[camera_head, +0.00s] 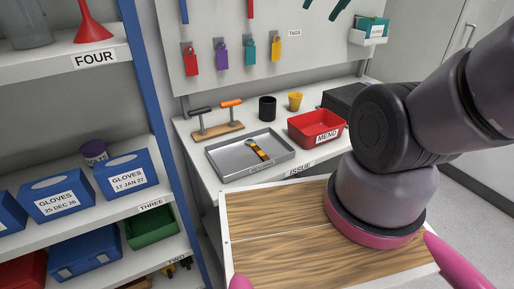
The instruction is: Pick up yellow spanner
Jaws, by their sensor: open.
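A slim yellow-orange tool with dark parts, which looks like the yellow spanner (264,155), lies in a shallow grey metal tray (228,172) on the white bench. Nothing covers it. My arm stands at the right of the view, well apart from the tray. My gripper is not clearly seen, so its distance from the spanner cannot be told.
A red bin (305,143) labelled MEND stands right of the tray. Behind are a black cup (267,108), a yellow cup (295,101) and a wooden stand (217,131) with two handled tools. Blue-framed shelves (150,90) rise at left. Padlocks hang on the pegboard (215,35).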

